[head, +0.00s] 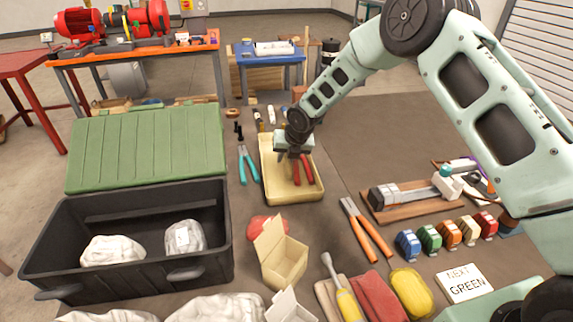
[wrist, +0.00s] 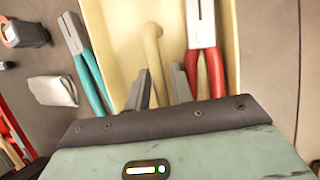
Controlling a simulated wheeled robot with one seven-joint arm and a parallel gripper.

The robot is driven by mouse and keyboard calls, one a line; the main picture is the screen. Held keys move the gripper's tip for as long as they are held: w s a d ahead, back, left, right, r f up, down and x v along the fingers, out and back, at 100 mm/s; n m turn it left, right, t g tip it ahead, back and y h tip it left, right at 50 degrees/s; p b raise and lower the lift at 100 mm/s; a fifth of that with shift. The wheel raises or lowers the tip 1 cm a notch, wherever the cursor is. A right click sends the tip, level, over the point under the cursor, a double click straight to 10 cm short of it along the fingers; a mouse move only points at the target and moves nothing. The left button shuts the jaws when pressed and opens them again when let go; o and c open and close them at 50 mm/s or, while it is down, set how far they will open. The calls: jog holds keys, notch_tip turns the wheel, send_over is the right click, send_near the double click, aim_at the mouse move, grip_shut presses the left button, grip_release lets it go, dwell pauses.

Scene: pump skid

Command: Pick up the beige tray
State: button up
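The beige tray (head: 308,190) lies on the dark bench mat, right of the open black case. It is a long shallow tray with raised walls, and a beige bar-like handle (wrist: 152,55) runs along its middle in the wrist view. Red-handled pliers (head: 303,170) lie inside on the right; they also show in the wrist view (wrist: 203,50). My gripper (head: 293,155) is low over the tray's middle. In the wrist view its fingers (wrist: 160,85) stand close on both sides of the handle, with little gap. The fingertips' contact is partly hidden.
Teal-handled pliers (head: 247,165) lie close to the tray's left wall. The black case (head: 130,285) with its green lid (head: 150,150) is further left. A small open box (head: 280,260) and orange-handled pliers (head: 365,230) are nearer. Mat right of the tray is clear.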

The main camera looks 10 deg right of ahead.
grip_shut()
jog(key=shift+r, duration=0.1)
